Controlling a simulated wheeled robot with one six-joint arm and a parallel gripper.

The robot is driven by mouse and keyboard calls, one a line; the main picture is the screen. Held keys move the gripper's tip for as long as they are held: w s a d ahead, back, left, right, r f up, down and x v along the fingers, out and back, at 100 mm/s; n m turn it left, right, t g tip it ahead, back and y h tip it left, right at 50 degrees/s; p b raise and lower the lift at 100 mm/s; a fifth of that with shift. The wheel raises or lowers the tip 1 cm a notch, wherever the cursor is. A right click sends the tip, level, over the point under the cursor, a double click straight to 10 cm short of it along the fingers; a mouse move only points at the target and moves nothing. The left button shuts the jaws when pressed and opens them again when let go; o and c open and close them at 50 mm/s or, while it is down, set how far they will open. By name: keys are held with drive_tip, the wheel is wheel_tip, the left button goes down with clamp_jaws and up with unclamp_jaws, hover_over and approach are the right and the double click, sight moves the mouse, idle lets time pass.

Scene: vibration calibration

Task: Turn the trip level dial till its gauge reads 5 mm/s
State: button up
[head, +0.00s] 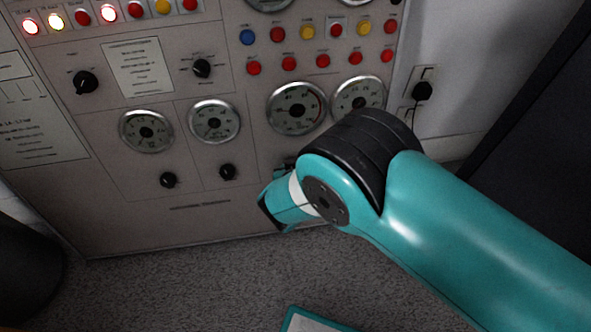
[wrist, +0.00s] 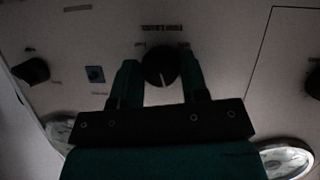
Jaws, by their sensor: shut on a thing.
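A round black dial (wrist: 159,66) with a pale pointer mark sits on the panel in the wrist view. My gripper (wrist: 160,74) has one finger on each side of it and is shut on it. In the head view my arm covers most of this spot. A round gauge (head: 297,107) with a red arc is just above my wrist there, and another gauge (head: 358,98) is to its right, partly covered. Their readings are too small to tell.
Two more gauges, left (head: 147,131) and middle (head: 214,122), have black knobs below them, left (head: 168,180) and right (head: 227,171). Red buttons (head: 289,63) and lit lamps (head: 108,13) are higher up. A dark object (head: 25,270) stands at the lower left.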

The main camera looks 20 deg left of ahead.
drive_tip(key=shift+w+d+f+h, duration=0.1)
drive_tip(key=shift+d+f+h, duration=0.05)
drive_tip(key=shift+d+h, duration=0.15)
drive_tip(key=o, duration=0.6)
drive_tip(key=shift+a, duration=0.1)
drive_tip(key=shift+a, duration=0.1)
drive_tip(key=p+v, duration=0.6)
drive_tip(key=v, duration=1.1)
drive_tip(key=shift+s+d, duration=0.25)
drive_tip(key=shift+s, duration=0.05)
